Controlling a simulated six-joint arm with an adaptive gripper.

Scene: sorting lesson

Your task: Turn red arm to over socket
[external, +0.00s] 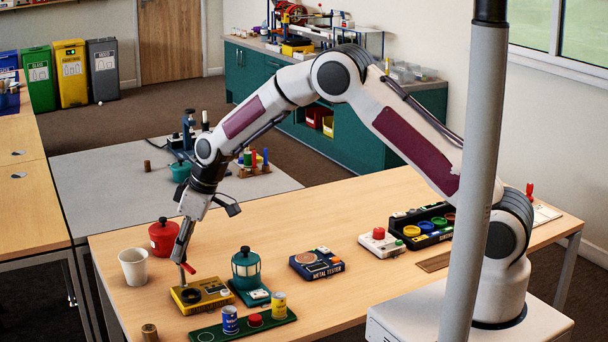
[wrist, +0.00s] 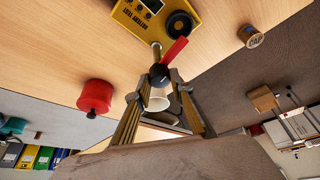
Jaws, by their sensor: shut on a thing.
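The yellow box (external: 218,300) stands near the table's front left, with a black round socket (wrist: 180,24) on its top. A brass post rises from the box and carries the red arm (wrist: 174,50) with its black hub (wrist: 159,76). My gripper (wrist: 157,86) is shut on the hub end of the red arm, above the box. In the wrist view the red arm points up and right, its free tip close to the socket in the picture. Whether it lies straight above the socket I cannot tell. In the external view my gripper (external: 181,262) hides part of the hub.
A red pot (external: 163,236) and a white cup (external: 134,266) stand left of the box. A green lantern-like object (external: 246,268) stands close on its right. A green tray (external: 206,333) with cans lies in front. A small wooden cylinder (external: 149,332) stands front left.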

